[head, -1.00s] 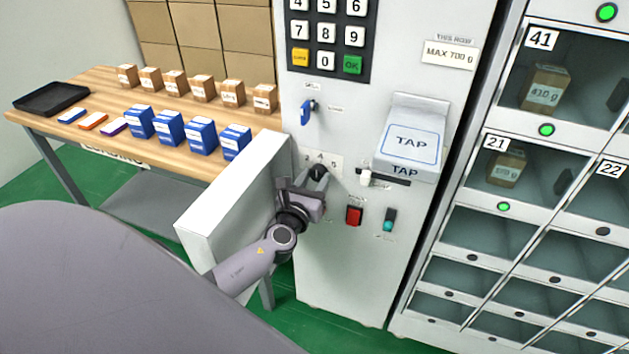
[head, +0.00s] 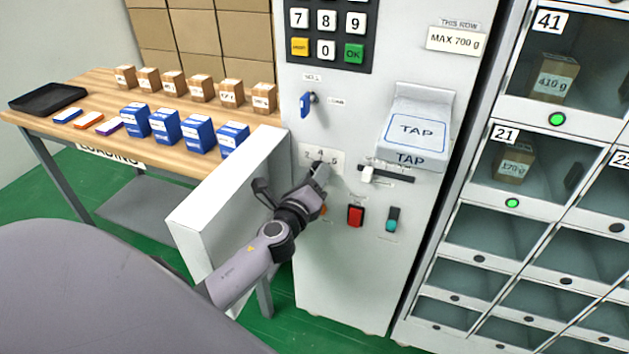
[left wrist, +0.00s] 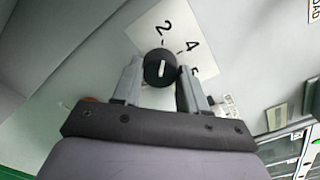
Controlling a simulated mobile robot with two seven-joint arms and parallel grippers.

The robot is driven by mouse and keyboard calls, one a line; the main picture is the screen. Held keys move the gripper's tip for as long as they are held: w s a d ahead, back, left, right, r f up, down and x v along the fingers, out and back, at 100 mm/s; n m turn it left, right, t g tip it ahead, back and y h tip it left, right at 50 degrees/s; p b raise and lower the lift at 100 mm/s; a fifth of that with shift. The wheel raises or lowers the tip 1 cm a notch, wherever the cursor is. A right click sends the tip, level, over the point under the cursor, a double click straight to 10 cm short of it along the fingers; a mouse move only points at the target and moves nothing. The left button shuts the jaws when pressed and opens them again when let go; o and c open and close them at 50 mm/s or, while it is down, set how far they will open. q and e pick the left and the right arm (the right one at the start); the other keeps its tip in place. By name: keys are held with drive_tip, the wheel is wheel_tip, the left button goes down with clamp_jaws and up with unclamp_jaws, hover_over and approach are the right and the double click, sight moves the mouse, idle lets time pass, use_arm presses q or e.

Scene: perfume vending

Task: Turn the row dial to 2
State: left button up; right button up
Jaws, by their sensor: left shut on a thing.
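The row dial (left wrist: 160,68) is a round black knob with a white mark, on a white number plate (left wrist: 150,28) showing 2, 4 and a partly hidden number. In the left wrist view its white mark lies about in line with the 2. In the head view the number plate (head: 322,156) is on the white machine's front, and the knob is mostly hidden. My left gripper (head: 319,173) is at the dial. In the left wrist view its two fingers (left wrist: 158,85) are on either side of the knob, shut on it. My right gripper is not in view.
A keypad (head: 326,35), blue key-like switch (head: 306,104), TAP reader (head: 414,133), red button (head: 355,215) and teal switch (head: 392,219) surround the dial. A white panel (head: 228,190) juts out left of it. Lockers (head: 545,190) stand right, a loading table (head: 85,92) left.

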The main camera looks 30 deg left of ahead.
use_arm(q)
drive_tip(key=shift+n, duration=0.6)
drive_tip(key=o, duration=1.1)
drive_tip(key=shift+c, duration=0.2)
drive_tip(key=shift+s, duration=0.1)
drive_tip(key=v, duration=0.7)
